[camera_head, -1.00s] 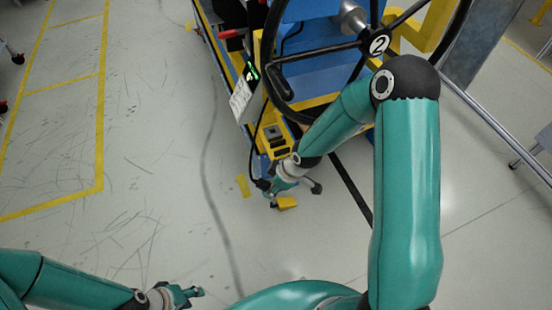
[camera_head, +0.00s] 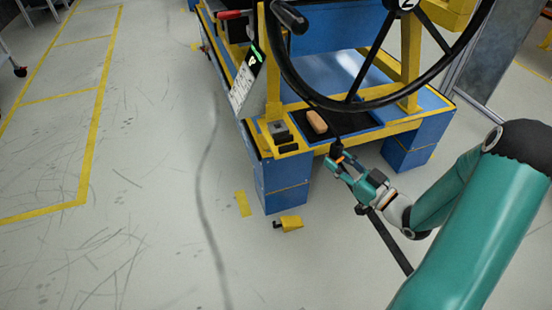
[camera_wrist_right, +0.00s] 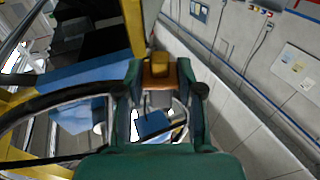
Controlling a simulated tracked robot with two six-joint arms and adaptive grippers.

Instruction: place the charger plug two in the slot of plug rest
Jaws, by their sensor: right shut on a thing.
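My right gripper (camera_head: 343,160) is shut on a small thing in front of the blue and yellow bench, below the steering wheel. The held thing is mostly hidden by the fingers in the head view; dark and orange bits show at the fingertips. In the right wrist view, a yellow and orange-brown piece (camera_wrist_right: 159,72) sits between the fingertips; I take it to be the charger plug. A yellow holder with a grey-black block (camera_head: 278,132), likely the plug rest, is on the bench's front left corner, left of the gripper. Its slot is not clear. My left gripper is out of view.
The steering wheel (camera_head: 352,105) overhangs the bench. A tan block (camera_head: 317,122) lies in a dark tray on the bench front. A display panel (camera_head: 246,82) stands at the left. A yellow piece (camera_head: 291,223) lies on the floor. The floor at left is clear.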

